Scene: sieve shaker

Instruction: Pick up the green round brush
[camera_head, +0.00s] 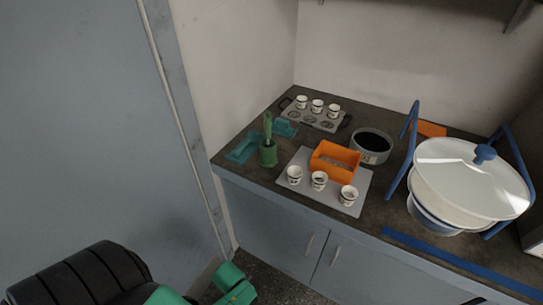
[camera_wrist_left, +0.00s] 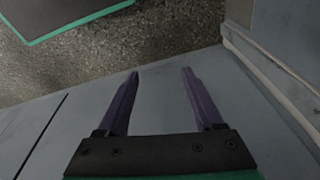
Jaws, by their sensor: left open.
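The green round brush (camera_head: 267,125) stands upright in a green cup (camera_head: 268,155) near the left end of the counter in the head view. Its lower end is hidden inside the cup. My left gripper (camera_wrist_left: 158,75) shows two purple fingers spread apart in the left wrist view, with nothing between them. Part of my left arm (camera_head: 235,284) comes in at the bottom of the head view, below and in front of the counter, well apart from the brush. The brush does not show in the left wrist view. My right gripper is not in view.
Teal trays (camera_head: 243,149) lie beside the cup. A grey mat (camera_head: 328,204) holds small white cups and an orange box (camera_head: 335,160). Behind are a cup rack (camera_head: 325,122) and a dark round pan (camera_head: 372,146). A wall closes the left side.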

